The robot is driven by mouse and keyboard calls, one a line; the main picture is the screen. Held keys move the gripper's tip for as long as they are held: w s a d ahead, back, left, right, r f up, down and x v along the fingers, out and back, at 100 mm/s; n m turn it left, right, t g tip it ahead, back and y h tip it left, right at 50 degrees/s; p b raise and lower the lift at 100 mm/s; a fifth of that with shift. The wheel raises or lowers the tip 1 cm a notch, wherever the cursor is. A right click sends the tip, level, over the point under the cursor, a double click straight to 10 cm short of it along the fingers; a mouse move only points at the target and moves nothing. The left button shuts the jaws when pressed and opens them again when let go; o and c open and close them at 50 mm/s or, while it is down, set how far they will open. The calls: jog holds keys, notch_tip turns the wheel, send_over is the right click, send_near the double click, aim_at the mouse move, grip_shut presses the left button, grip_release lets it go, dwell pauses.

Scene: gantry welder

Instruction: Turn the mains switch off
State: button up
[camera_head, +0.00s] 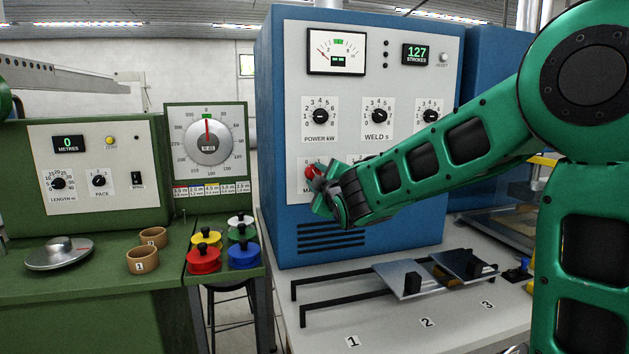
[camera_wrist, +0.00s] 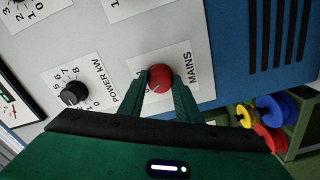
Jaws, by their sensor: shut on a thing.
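The mains switch is a red round knob (camera_wrist: 159,77) on a white plate marked MAINS (camera_wrist: 199,62). In the wrist view the two green fingers of my gripper (camera_wrist: 161,84) are on either side of the knob and shut on it. In the head view the red knob (camera_head: 313,171) shows at the lower left of the blue cabinet's panel, with my gripper (camera_head: 322,190) at it. My gripper and forearm hide most of the plate there. I cannot read the knob's setting.
The blue cabinet (camera_head: 280,120) carries a POWER knob (camera_head: 320,117), a WELD knob (camera_head: 379,117), a meter (camera_head: 337,48) and a stroke counter (camera_head: 417,54). Below are black rails (camera_head: 340,308) with metal plates. A green machine (camera_head: 150,215) with coloured weights stands left.

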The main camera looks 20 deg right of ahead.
jog(key=shift+a+f, duration=0.15)
jog(key=shift+a, duration=0.1)
jog(key=o, duration=1.1)
jog(key=shift+c, duration=0.2)
jog(key=shift+d, duration=0.1)
jog(key=shift+s, duration=0.1)
jog(key=s, duration=1)
jog(key=shift+s, duration=0.25)
